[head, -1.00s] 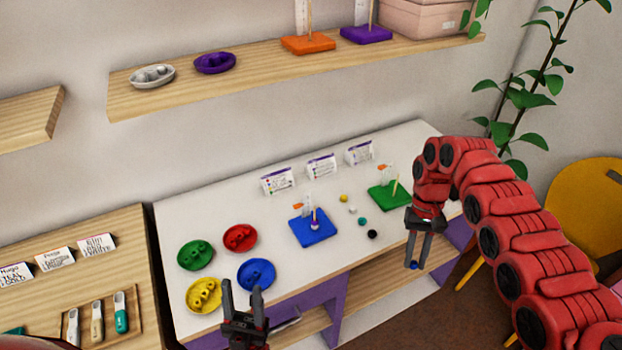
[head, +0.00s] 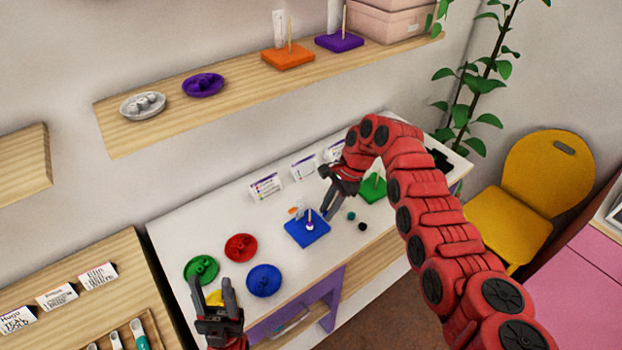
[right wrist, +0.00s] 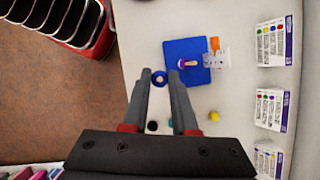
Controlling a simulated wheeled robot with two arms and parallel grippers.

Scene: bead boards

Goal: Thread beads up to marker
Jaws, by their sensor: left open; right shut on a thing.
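The blue board (head: 300,236) stands on the white table with an upright peg and a few light and purple beads (head: 310,226) low on it. In the right wrist view the board (right wrist: 180,49) shows an orange marker (right wrist: 214,43) beside the peg's purple bead (right wrist: 183,64). My right gripper (head: 325,214) is shut on a blue bead (right wrist: 160,79), held at the fingertips just beside the board, apart from the peg. The bead is not clear in the head view.
Loose teal (head: 351,216) and black (head: 362,227) beads lie right of the blue board; a yellow bead (right wrist: 214,116) shows too. The green board (head: 371,194) stands behind my right arm. Red (head: 241,247), green (head: 201,269) and blue (head: 264,280) dishes lie left; cards (head: 266,187) stand behind.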

